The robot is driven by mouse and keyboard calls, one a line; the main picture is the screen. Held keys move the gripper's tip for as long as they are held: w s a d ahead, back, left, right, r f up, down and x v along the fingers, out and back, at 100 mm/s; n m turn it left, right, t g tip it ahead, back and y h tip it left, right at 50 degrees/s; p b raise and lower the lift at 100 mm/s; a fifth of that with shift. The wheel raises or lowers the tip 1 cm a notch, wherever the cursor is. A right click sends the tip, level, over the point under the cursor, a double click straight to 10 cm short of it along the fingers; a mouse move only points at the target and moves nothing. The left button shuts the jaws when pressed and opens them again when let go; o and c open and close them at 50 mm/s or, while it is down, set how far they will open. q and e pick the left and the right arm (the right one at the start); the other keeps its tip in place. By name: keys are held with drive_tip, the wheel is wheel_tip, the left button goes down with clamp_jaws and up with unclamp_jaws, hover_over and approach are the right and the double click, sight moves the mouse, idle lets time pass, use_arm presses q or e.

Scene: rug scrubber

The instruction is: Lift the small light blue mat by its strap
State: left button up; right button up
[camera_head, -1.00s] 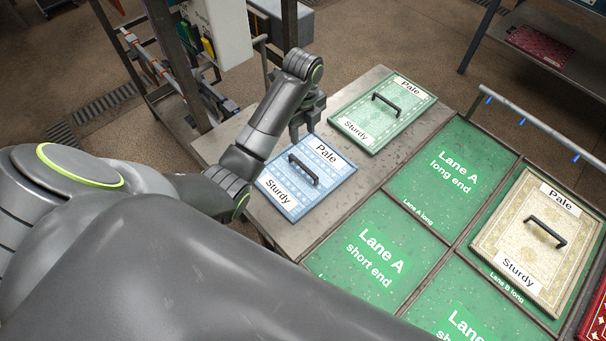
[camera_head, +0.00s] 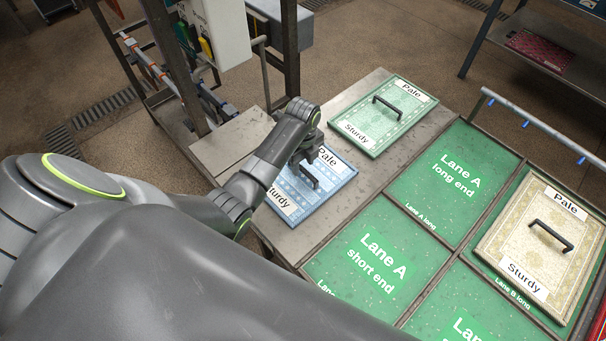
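The small light blue mat (camera_head: 325,193) lies flat on the grey table, with labels "Pale" and "Sturdy". Its dark strap (camera_head: 309,176) stands up from its middle and is partly hidden by my gripper. My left gripper (camera_head: 304,166) is over the mat, pointing down at the strap. Its fingers are dark and small here, and I cannot tell whether they are open or shut on the strap. My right gripper is not in view.
A pale green mat (camera_head: 383,114) with a strap lies behind the blue one. Green panels marked Lane A long end (camera_head: 458,168) and short end (camera_head: 376,255) are at the right and front. A cream mat (camera_head: 535,243) lies on Lane B long. A metal post (camera_head: 290,50) stands behind my arm.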

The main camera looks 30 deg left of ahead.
sight(303, 169)
use_arm(q)
drive_tip(key=shift+f, duration=1.65)
drive_tip(key=shift+s, duration=0.1)
drive_tip(key=shift+c, duration=0.3)
clamp_jaws()
